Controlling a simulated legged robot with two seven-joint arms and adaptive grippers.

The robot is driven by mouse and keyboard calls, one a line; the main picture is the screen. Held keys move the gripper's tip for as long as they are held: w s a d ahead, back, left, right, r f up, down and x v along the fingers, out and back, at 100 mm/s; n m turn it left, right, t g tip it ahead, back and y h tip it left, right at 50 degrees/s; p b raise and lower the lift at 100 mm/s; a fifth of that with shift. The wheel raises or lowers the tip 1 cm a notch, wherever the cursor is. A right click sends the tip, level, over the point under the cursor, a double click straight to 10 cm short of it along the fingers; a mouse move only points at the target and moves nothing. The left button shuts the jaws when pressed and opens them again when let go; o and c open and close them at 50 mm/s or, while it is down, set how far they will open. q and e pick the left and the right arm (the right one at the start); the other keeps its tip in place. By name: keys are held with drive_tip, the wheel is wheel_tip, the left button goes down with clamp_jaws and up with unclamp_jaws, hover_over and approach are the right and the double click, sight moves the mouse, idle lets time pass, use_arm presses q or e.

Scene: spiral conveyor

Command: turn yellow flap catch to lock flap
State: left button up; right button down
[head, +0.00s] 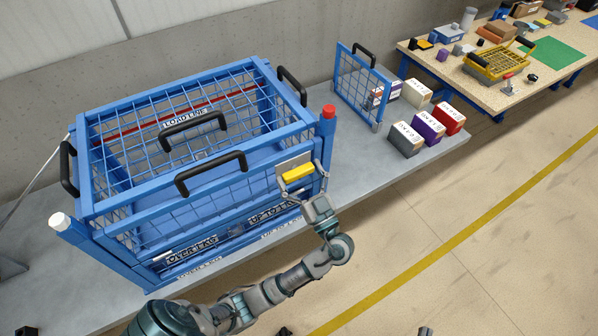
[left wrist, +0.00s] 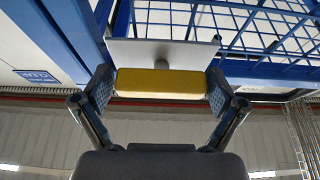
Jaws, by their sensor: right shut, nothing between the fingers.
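The yellow flap catch (head: 298,172) is a bar on a grey plate (head: 293,160) at the front right of the blue mesh cage (head: 100,205). The catch lies level across the left wrist view (left wrist: 160,84). My left gripper (head: 303,180) has one finger at each end of the catch; in the left wrist view its pads (left wrist: 160,92) appear to touch both ends. The mesh flap beside the catch is partly hidden. Only the tip of my right gripper (head: 425,331) shows at the bottom edge; it is shut and empty.
The cage has several black handles and a red-capped post (head: 328,112) right of the catch. A loose mesh panel (head: 358,85) stands behind it. Several boxes (head: 428,130) stand on the grey table (head: 345,160). A workbench (head: 480,85) is at the back right.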

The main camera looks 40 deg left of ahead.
use_arm(q)
drive_tip(key=shift+d, duration=0.1)
drive_tip(key=v, duration=1.2)
drive_tip(key=shift+f, duration=0.1)
drive_tip(key=shift+w+f, duration=0.1)
